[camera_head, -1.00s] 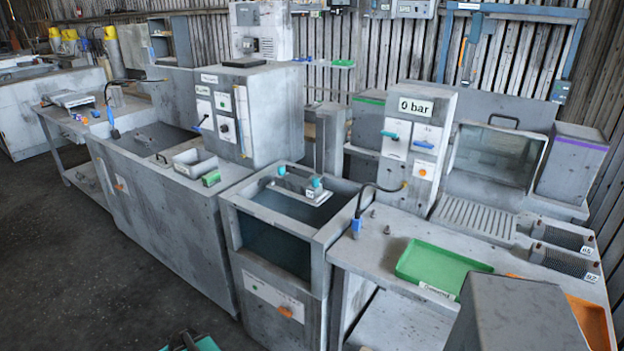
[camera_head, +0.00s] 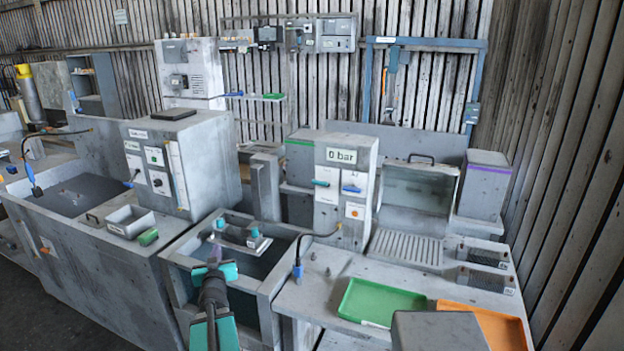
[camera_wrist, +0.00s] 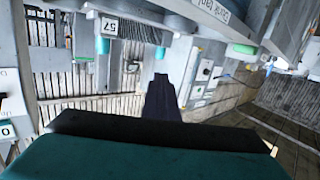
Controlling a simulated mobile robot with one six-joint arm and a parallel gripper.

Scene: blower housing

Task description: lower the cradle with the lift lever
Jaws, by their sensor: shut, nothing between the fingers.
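The cradle (camera_head: 234,237) is a grey plate with two teal-capped posts, at the top opening of the grey tank (camera_head: 182,262). It looks level there. In the wrist view the teal posts and a tag reading 57 (camera_wrist: 110,27) show at the top. My gripper (camera_head: 214,268) is shut and empty, in front of and over the tank's near side, apart from the cradle as far as I can see. Its dark fingers (camera_wrist: 160,95) also show in the wrist view. The 0 bar cabinet carries a teal lever (camera_head: 320,183) and a blue lever (camera_head: 351,189); I cannot tell which is the lift lever.
A green tray (camera_head: 380,301) and an orange tray (camera_head: 482,325) lie on the right bench. A hose with a blue end (camera_head: 298,271) hangs beside the tank. A grey cabinet with a gauge (camera_head: 185,160) stands at the left. Floor shows at lower left.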

